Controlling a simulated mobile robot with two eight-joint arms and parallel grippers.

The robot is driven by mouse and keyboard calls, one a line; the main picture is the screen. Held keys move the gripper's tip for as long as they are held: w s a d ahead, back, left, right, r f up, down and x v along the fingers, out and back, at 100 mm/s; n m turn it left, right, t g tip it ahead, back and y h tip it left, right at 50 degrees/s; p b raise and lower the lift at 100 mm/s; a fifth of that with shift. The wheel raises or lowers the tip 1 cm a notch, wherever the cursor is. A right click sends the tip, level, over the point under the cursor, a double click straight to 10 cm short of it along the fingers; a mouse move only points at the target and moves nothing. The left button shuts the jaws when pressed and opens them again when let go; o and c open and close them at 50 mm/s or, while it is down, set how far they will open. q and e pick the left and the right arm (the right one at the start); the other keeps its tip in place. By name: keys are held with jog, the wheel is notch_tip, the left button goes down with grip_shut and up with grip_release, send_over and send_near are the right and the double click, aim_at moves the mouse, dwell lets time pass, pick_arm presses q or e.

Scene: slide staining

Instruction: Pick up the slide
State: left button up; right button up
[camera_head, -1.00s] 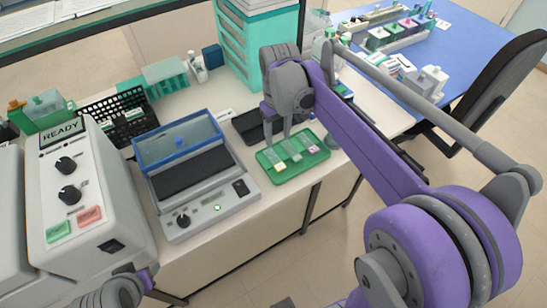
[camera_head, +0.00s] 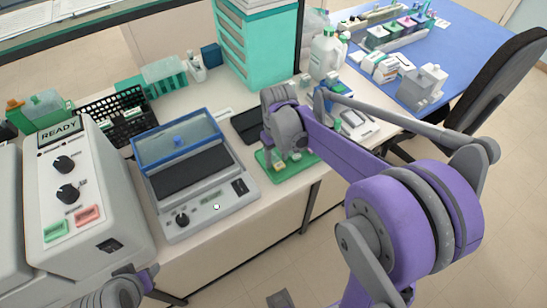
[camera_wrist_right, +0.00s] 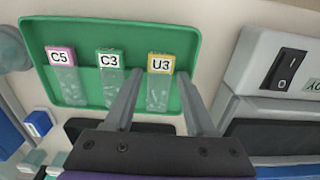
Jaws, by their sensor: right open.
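A green tray (camera_wrist_right: 202,30) holds three clear slides with coloured labels. The U3 slide (camera_wrist_right: 158,92) has a yellow label, the C3 slide (camera_wrist_right: 109,88) a green one, and the C5 slide (camera_wrist_right: 63,80) a pink one. In the right wrist view my right gripper (camera_wrist_right: 157,78) is open, with one finger on each side of the U3 slide. In the head view the right gripper (camera_head: 283,158) is low over the tray (camera_head: 292,172) and hides much of it. Part of my left arm shows at the lower left; its fingers cannot be made out.
A grey device with a blue-framed lid (camera_head: 205,205) stands directly left of the tray. A dark flat pad (camera_head: 247,126) lies behind it. A white machine marked READY (camera_head: 85,205) is farther left. A teal drawer unit (camera_head: 255,45) and white bottle (camera_head: 327,55) stand at the back.

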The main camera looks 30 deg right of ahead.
jog(key=shift+c, duration=0.2)
grip_shut()
